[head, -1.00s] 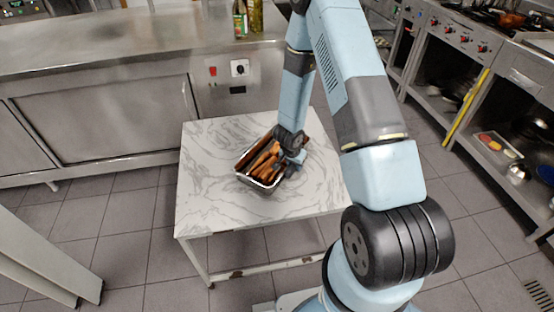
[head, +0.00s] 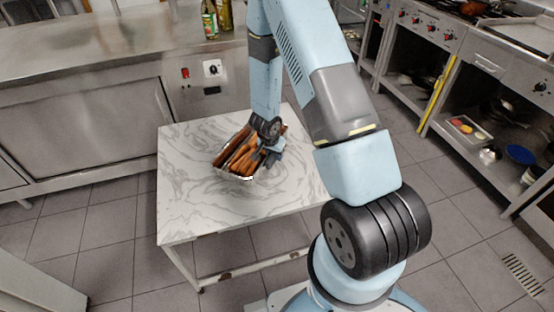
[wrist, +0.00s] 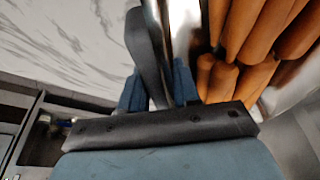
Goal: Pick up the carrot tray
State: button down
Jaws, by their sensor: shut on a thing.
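The carrot tray (head: 248,177) is a silver metal pan full of orange-brown carrots. In the head view it appears slightly above the white marble-topped table (head: 200,205), near its back middle. My gripper (head: 272,152) is at the tray's right side. In the wrist view the fingers (wrist: 160,75) are shut on the tray's metal rim (wrist: 182,30), with carrots (wrist: 240,60) just to the right. The tray's right edge is partly hidden by my gripper in the head view.
A steel counter (head: 110,60) with bottles (head: 210,22) stands behind the table. Stoves with open shelves (head: 450,110) line the right. The table's left and front parts are clear. Tiled floor (head: 100,225) lies around the table.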

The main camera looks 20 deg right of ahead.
jog(key=shift+r, duration=2.85)
jog(key=shift+d+n, duration=0.1)
jog(key=shift+n, duration=0.2)
jog(key=shift+w+n+y, duration=0.3)
jog(key=shift+w+n, duration=0.05)
jog(key=shift+n, duration=0.45)
jog(key=shift+w+d+r+n+t, duration=0.15)
jog(key=shift+w+n+t, duration=0.25)
jog(key=shift+n, duration=0.5)
jog(key=shift+w+d+r+n+y, duration=0.15)
jog(key=shift+w+n+y, duration=0.35)
jog(key=shift+n, duration=0.5)
jog(key=shift+w+d+r+n+y, duration=0.1)
jog(key=shift+w+r+n+y, duration=0.1)
jog(key=shift+w+r+n, duration=0.35)
jog(key=shift+w+r+n+y, duration=0.1)
jog(key=shift+w+n+y, duration=0.15)
jog(key=shift+n, duration=0.6)
